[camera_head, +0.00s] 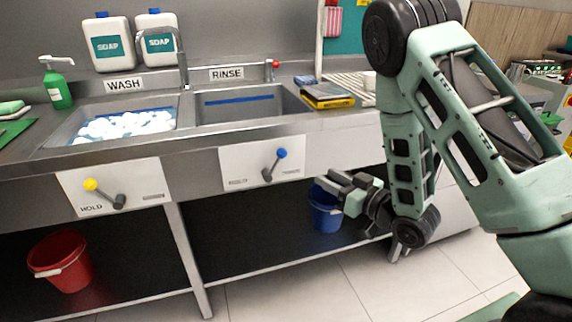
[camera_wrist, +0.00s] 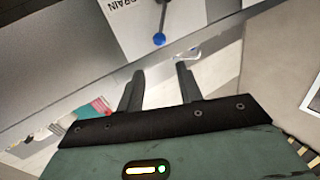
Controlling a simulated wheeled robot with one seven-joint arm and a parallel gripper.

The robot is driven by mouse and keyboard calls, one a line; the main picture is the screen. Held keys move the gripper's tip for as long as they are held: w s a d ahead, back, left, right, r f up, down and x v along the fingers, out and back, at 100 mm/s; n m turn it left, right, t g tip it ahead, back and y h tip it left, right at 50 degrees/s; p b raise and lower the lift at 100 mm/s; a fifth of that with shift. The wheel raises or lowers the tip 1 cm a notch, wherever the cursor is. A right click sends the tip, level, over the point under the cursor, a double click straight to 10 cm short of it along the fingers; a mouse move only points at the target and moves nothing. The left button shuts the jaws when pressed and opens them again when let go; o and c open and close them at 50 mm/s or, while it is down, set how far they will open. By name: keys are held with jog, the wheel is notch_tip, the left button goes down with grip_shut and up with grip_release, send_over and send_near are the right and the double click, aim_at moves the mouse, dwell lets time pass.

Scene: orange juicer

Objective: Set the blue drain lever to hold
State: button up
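The blue drain lever (camera_head: 281,153) has a blue round knob on a dark arm. It is mounted on a white panel (camera_head: 235,163) under the rinse sink and tilts up and to the right. The panel's small labels are hard to read in the head view. In the wrist view the blue knob (camera_wrist: 159,39) lies just beyond the fingertips, and an upside-down DRAIN label shows beside it. My gripper (camera_head: 338,187) is right of and below the lever, apart from it. In the wrist view my gripper (camera_wrist: 160,74) is open, with nothing between its fingers.
A yellow-knobbed lever (camera_head: 91,185) sits on the left panel, its knob above a HOLD label. A blue bucket (camera_head: 325,215) stands under the counter behind my gripper. A red bucket (camera_head: 62,262) stands at lower left. The space before the blue lever looks clear.

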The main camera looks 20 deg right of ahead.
aim_at(285, 154)
jog(key=shift+w+a+f+b, duration=0.3)
jog(key=shift+w+b, duration=0.25)
jog(key=shift+b, duration=2.25)
jog(key=x, duration=1.4)
jog(key=shift+w+r+b, duration=0.3)
jog(key=shift+r+b, duration=0.1)
jog(key=shift+a, duration=0.1)
grip_shut()
